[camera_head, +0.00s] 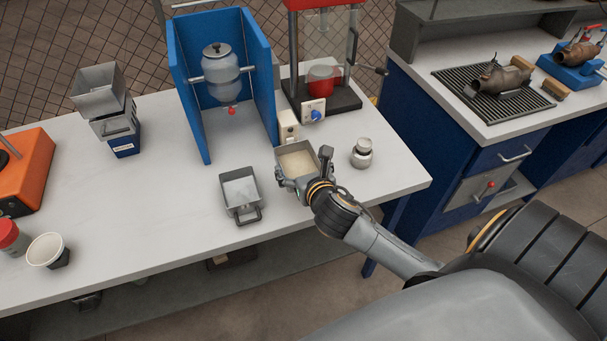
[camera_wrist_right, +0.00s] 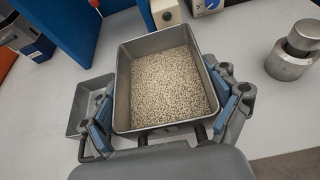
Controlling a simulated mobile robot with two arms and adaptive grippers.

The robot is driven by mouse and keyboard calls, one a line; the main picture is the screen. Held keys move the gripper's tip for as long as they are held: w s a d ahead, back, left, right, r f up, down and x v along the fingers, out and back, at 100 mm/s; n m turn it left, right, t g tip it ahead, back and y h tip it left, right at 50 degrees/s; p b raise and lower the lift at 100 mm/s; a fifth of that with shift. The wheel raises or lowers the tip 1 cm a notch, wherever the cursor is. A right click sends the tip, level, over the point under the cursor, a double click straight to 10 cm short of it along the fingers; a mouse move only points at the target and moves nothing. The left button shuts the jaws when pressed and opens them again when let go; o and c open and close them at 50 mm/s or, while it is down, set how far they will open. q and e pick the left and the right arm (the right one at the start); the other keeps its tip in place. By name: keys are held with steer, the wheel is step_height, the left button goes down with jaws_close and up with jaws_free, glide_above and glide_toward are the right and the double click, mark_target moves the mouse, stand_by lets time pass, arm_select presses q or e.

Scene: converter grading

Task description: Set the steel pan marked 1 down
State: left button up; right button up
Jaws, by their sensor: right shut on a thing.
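A steel pan (camera_head: 281,157) filled with pale granules is held by my right gripper (camera_head: 303,182), near the table's right part. In the right wrist view the pan (camera_wrist_right: 122,88) sits between the two fingers of the gripper (camera_wrist_right: 168,125), which is shut on its handle end. The pan looks about level; I cannot tell whether its base touches the table. No number 1 can be read on it. A second steel pan (camera_head: 257,187) with a loop handle stands on the table to its left, and shows partly behind the left finger in the wrist view (camera_wrist_right: 78,104). My left gripper is not in view.
The white table (camera_head: 150,225) has free room at front left. A blue stand (camera_head: 192,105) with a clear vessel and a red-topped press (camera_head: 345,104) stand behind the pans. A steel weight (camera_head: 361,155) stands to the right. A small cream block (camera_head: 289,125) is close behind.

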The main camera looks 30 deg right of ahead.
mark_target(305, 166)
steer(key=f, duration=0.1)
steer(key=w+d+f, duration=0.1)
steer(key=d+f, duration=0.1)
steer(key=shift+w+d+f, duration=0.1)
steer(key=shift+w+f, duration=0.15)
steer(key=shift+w, duration=0.05)
steer(key=shift+w+d+f, duration=0.15)
steer(key=shift+f, duration=0.1)
step_height(305, 166, down, 3)
steer(key=shift+d+f, duration=0.1)
steer(key=shift+d, duration=0.05)
steer(key=shift+f, duration=0.3)
steer(key=o, duration=1.1)
arm_select(q)
steer(key=shift+s+d, duration=0.3)
steer(key=shift+s, duration=0.2)
steer(key=shift+s+d, duration=0.25)
steer(key=shift+s, duration=0.25)
arm_select(e)
steer(key=shift+o, duration=0.2)
